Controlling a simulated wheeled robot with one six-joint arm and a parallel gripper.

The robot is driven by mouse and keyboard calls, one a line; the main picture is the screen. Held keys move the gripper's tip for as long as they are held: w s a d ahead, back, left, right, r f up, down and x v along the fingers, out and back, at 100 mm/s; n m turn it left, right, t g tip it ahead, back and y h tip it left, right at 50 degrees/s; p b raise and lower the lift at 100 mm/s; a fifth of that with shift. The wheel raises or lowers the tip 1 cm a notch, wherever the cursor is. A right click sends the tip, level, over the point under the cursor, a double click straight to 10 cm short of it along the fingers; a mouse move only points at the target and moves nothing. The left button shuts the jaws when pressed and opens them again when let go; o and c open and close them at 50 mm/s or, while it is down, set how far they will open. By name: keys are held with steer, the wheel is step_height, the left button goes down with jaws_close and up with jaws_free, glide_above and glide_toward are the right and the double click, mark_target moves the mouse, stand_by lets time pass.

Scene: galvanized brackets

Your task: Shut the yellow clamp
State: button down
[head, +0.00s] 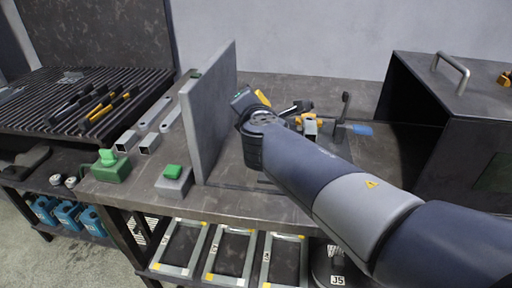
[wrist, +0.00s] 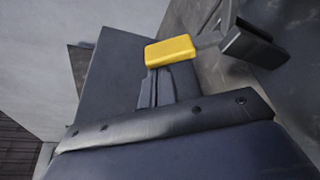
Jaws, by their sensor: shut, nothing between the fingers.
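The yellow clamp's handle (wrist: 170,51) shows in the wrist view as a yellow block on a dark metal lever that runs right to a dark clamp part (wrist: 252,42). My gripper (wrist: 158,74) is shut and empty, with its fingertips right at the near side of the yellow handle. I cannot tell whether they touch it. In the head view a yellow handle (head: 263,97) shows just behind my wrist, tilted, with dark metal clamp parts (head: 297,107) to its right. My fingers and part of the clamp are hidden behind my arm there.
An upright grey plate (head: 208,115) stands left of my wrist. To the right are a metal bracket (head: 310,128), a black upright lever (head: 343,106) and a blue handle (head: 359,129). A dark open box (head: 455,100) stands farther right. A green-buttoned box (head: 174,180) sits at the front edge.

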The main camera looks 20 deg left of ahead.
steer(key=m+b, duration=0.1)
steer(key=b, duration=0.1)
steer(key=d+m+y+b, duration=0.1)
steer(key=b, duration=0.1)
steer(key=d+r+m+b, duration=0.1)
steer(key=b, duration=0.1)
steer(key=shift+w+d+r+m+t+b, duration=0.1)
steer(key=shift+w+m+t+b, duration=0.2)
steer(key=shift+m+t+b, duration=0.1)
steer(key=m+b, duration=0.1)
steer(key=d+r+m+y+b, duration=0.1)
steer(key=b, duration=0.1)
steer(key=d+m+b, duration=0.1)
steer(key=shift+w+r+t, duration=0.2)
steer(key=shift+w+t, duration=0.05)
steer(key=shift+t, duration=0.15)
steer(key=shift+d, duration=0.1)
